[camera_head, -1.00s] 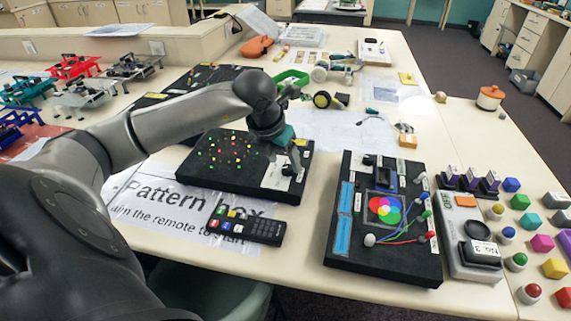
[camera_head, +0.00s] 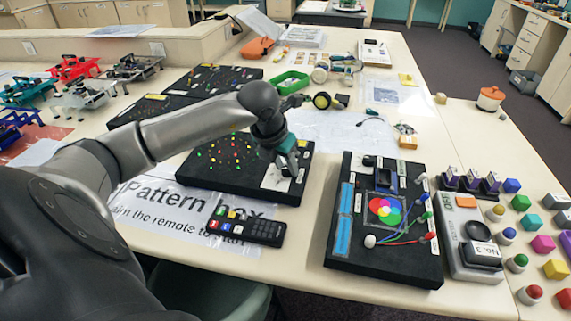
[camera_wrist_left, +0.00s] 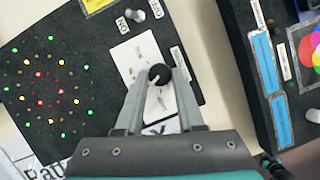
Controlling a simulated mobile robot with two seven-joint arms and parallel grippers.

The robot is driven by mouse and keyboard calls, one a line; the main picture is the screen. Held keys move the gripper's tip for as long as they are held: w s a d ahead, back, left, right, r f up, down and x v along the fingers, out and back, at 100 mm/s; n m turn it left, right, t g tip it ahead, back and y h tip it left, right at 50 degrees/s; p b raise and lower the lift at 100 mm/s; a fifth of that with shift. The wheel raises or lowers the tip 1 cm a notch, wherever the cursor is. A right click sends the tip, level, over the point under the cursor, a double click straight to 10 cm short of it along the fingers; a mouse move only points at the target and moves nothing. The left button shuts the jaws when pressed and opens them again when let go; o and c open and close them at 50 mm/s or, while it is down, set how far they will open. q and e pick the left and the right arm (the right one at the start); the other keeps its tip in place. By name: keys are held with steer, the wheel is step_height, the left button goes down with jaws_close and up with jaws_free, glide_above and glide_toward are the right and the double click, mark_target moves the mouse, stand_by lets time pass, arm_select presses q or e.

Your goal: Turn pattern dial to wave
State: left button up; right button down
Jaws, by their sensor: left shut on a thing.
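The pattern box (camera_head: 217,180) is a black slab with a field of small coloured lights on its left part. A white dial label (camera_wrist_left: 132,60) with small print is on its right part; I cannot read the words. My left gripper (camera_head: 290,168) reaches down over this label. In the left wrist view my left gripper (camera_wrist_left: 160,84) is shut on the black dial knob (camera_wrist_left: 160,74), one finger on each side. A small toggle switch (camera_wrist_left: 139,15) stands between ON and OFF labels above the dial. The dial's exact setting cannot be read. My right gripper is not in view.
A black remote (camera_head: 246,226) lies in front of the box on the Pattern box paper sign (camera_head: 150,203). A colour-mixing box (camera_head: 346,247) with wires stands to the right. Bare table lies between the two boxes.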

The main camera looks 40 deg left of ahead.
arm_select(q)
jaws_close()
steer(key=shift+a+m+h+b, duration=0.15)
steer(key=shift+m+h+b, duration=0.15)
steer(key=shift+m+b, duration=0.55)
steer(key=shift+m+h, duration=0.4)
steer(key=shift+m, duration=0.55)
steer(key=m+h+b, duration=0.1)
steer(key=m, duration=0.1)
steer(key=shift+w+a+m, duration=0.1)
steer(key=shift+a+m, duration=0.05)
steer(key=shift+m, duration=0.25)
steer(key=m+g+h, duration=0.1)
steer(key=m, duration=0.2)
steer(key=m+h, duration=0.1)
steer(key=m, duration=0.2)
steer(key=shift+w+a+g, duration=0.15)
steer(key=shift+w+g, duration=0.05)
steer(key=shift+g, duration=0.2)
steer(key=m+g, duration=0.1)
steer(key=m, duration=0.4)
steer(key=shift+w+a+g+h, duration=0.1)
steer(key=shift+g+h, duration=0.3)
steer(key=shift+m, duration=0.4)
